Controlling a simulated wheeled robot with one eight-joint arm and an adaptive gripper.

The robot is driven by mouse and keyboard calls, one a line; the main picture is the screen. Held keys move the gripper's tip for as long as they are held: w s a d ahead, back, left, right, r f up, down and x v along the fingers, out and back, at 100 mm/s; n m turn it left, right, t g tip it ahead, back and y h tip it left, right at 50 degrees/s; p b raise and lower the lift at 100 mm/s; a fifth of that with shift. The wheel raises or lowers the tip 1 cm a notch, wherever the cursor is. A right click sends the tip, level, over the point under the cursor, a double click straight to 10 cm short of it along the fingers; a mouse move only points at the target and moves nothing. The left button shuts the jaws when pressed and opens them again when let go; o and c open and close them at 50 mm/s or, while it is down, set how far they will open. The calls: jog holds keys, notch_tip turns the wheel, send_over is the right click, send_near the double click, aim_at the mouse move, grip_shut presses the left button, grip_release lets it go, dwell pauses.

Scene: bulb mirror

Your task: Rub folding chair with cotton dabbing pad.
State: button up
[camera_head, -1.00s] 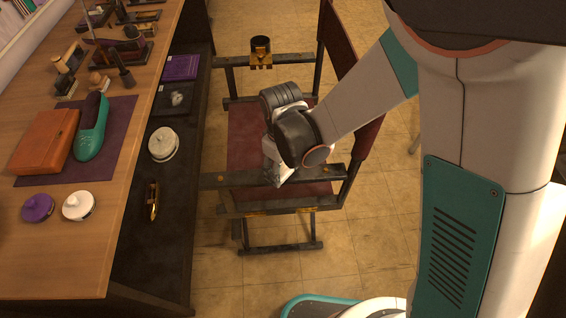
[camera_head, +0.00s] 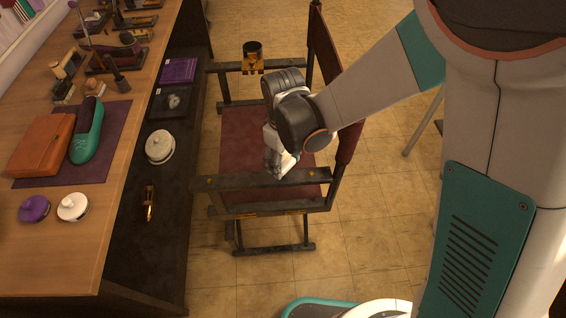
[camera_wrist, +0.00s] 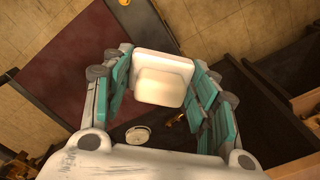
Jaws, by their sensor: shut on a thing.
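The folding chair (camera_head: 240,145) stands open in the middle of the head view, with a dark red seat and back and a dark frame with armrests. My gripper (camera_head: 280,165) is over its seat, just behind the near armrest. In the wrist view the red seat (camera_wrist: 62,72) fills the upper left. My gripper (camera_wrist: 162,92) is shut on the cotton dabbing pad (camera_wrist: 162,82), a white square block between the teal-lined fingers. In the head view the pad is hidden or cannot be told from the gripper. I cannot tell whether it touches the chair.
A wooden table (camera_head: 85,240) runs along the left, with a teal shoe (camera_head: 87,132), an orange case (camera_head: 40,145) and round lids. A dark lower shelf (camera_head: 130,235) holds a white round tin (camera_head: 159,146). Tiled floor surrounds the chair.

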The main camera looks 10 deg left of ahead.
aim_at(283, 154)
jog(key=shift+s+r+p, duration=0.1)
jog(key=shift+r+p, duration=0.75)
jog(key=shift+r, duration=0.75)
jog(key=shift+f, duration=0.1)
